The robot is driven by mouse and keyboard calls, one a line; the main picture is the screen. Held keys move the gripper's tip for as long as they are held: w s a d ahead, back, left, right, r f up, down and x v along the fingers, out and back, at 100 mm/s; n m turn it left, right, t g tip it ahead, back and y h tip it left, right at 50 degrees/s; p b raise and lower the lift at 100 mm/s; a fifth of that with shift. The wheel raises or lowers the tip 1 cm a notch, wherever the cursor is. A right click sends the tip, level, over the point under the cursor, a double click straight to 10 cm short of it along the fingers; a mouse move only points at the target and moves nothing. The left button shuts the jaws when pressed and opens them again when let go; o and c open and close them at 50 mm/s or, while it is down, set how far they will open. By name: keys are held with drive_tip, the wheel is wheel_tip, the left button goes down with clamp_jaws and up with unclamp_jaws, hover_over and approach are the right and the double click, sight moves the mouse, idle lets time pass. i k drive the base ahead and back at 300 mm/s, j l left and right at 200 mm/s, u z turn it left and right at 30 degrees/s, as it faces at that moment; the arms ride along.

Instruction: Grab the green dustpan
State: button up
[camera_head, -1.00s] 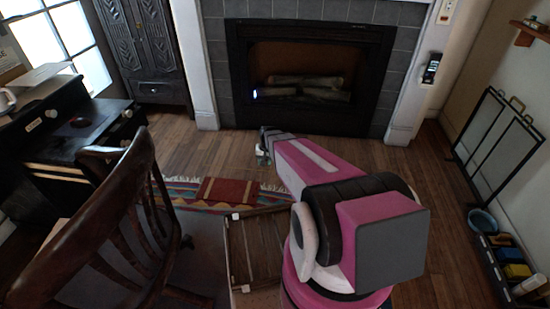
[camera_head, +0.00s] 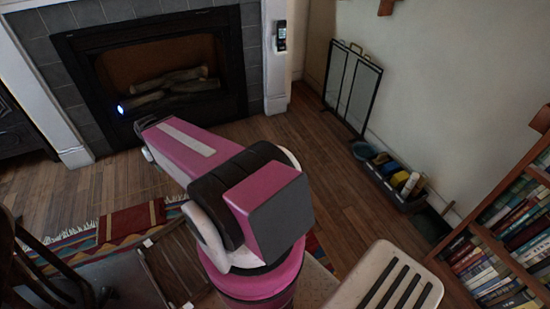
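A dark green flat thing (camera_head: 432,224) lies on the floor by the right wall, just past the near end of a black caddy. It may be the green dustpan, but it is small and dim. My gripper (camera_head: 147,155) is at the far end of my pink arm, in front of the fireplace, far to the left of the green thing. The arm hides most of it, so I cannot tell whether its fingers are open or shut.
The black caddy (camera_head: 380,187) holds yellow and pale items along the wall. A bookshelf (camera_head: 500,245) and a slatted pale seat (camera_head: 388,284) are at right. Wooden floor (camera_head: 325,170) is open between.

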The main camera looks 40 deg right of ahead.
sight(431, 226)
drive_tip(key=i+l+z, duration=0.1)
drive_tip(key=l+z, duration=0.15)
drive_tip(key=z, duration=0.2)
drive_tip(key=i+l+z, duration=0.1)
drive_tip(key=z, duration=0.85)
drive_tip(key=l+z, duration=0.15)
drive_tip(key=z, duration=0.85)
drive_tip(key=l+z, duration=0.1)
drive_tip(key=z, duration=0.35)
drive_tip(key=k+l+z, duration=0.1)
drive_tip(key=z, duration=0.3)
drive_tip(key=l+z, duration=0.2)
drive_tip(key=z, duration=0.2)
drive_tip(key=j+u, duration=0.15)
drive_tip(key=j, duration=0.4)
drive_tip(key=i+j+u, duration=0.15)
drive_tip(key=j, duration=0.35)
drive_tip(key=i+j+u, duration=0.15)
drive_tip(key=j, duration=0.35)
